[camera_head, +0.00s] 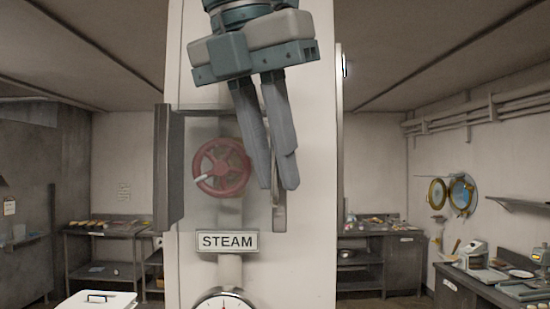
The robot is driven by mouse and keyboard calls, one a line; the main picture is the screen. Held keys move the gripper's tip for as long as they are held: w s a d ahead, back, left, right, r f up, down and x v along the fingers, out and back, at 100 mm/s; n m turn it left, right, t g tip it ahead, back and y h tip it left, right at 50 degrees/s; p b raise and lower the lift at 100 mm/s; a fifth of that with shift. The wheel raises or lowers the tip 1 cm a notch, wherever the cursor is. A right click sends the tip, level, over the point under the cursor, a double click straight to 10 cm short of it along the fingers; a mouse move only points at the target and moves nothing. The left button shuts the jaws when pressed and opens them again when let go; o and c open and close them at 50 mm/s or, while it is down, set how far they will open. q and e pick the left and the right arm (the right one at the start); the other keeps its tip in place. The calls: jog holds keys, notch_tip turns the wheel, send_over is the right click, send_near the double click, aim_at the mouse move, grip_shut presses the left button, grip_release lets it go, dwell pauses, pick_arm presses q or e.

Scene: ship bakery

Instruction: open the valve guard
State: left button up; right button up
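The valve guard (200,126) is a see-through panel on the white column, in front of a red valve wheel (222,167). A dark upright plate (168,170) stands out along its left side. A narrow upright bar, which looks like the guard's handle (279,217), shows at its right edge. My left gripper (277,185) comes from above with its fingers pointing down over the guard's right part. Its fingertips overlap the bar and hide its upper part. I cannot tell whether they grip it. My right gripper is not in view.
A STEAM sign (228,242) and a round gauge (224,301) are on the column below the guard. Dark work tables stand behind at left (105,233) and right (380,232). A white box (97,302) is low at the left. A counter (480,292) is at the far right.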

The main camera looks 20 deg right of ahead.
pick_arm(q)
jog(key=shift+f, duration=0.1)
grip_shut()
dwell(1.5)
